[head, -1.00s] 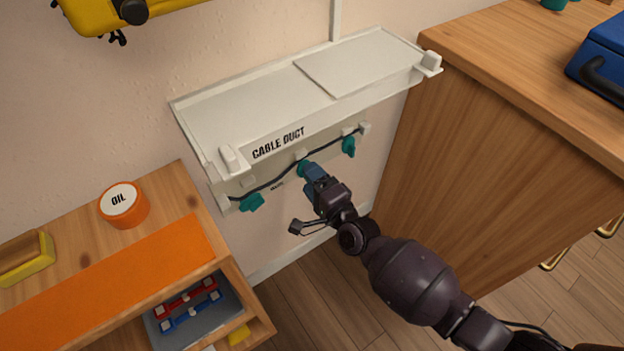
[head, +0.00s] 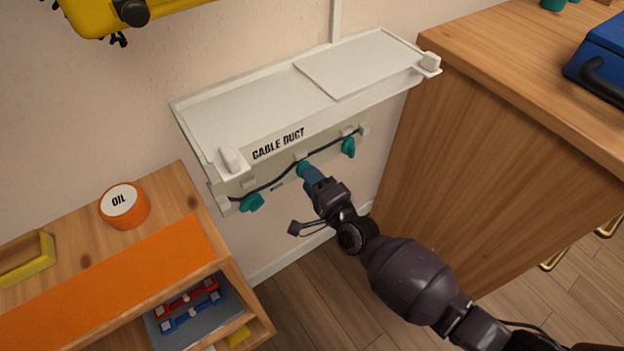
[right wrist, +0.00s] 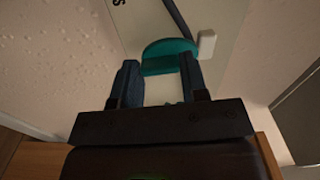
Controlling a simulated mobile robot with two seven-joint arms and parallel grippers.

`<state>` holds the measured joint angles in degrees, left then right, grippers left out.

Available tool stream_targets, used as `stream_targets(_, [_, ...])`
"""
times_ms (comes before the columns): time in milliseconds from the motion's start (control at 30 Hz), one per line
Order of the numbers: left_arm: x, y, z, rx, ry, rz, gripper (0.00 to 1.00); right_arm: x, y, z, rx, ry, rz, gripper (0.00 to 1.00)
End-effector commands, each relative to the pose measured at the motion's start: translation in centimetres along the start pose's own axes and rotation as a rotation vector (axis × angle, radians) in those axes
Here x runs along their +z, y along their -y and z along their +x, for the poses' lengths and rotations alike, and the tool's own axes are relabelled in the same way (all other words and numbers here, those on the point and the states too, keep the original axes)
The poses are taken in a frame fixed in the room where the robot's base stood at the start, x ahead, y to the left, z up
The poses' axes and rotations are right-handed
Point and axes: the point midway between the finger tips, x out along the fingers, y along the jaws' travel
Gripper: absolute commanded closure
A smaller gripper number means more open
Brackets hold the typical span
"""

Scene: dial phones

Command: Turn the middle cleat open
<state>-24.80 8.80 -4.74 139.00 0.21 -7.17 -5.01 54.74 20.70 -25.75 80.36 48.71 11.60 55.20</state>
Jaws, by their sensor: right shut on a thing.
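The middle teal cleat (head: 302,168) is on the panel under the white cable duct (head: 270,95). A dark cable (head: 262,189) runs along this panel past the cleats. My right gripper (head: 308,174) reaches up from the lower right and is shut on the middle cleat. In the right wrist view the teal cleat (right wrist: 170,55) sits at and between the two blue fingertips of the gripper (right wrist: 160,76). The fingers partly hide the cleat in the head view. The left teal cleat (head: 251,203) and the right teal cleat (head: 348,147) are untouched. My left gripper is not in view.
A wooden cabinet (head: 480,160) stands close on the right with a blue case (head: 602,65) on top. The duct's lid overhangs the cleats.

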Motion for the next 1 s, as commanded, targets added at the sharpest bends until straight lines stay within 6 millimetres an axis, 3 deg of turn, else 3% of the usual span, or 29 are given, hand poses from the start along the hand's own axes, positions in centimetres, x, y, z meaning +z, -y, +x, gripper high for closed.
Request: stream_targets(1000, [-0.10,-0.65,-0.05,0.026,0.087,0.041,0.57,0.17,0.11,0.05,-0.001,0.000,-0.897,0.83])
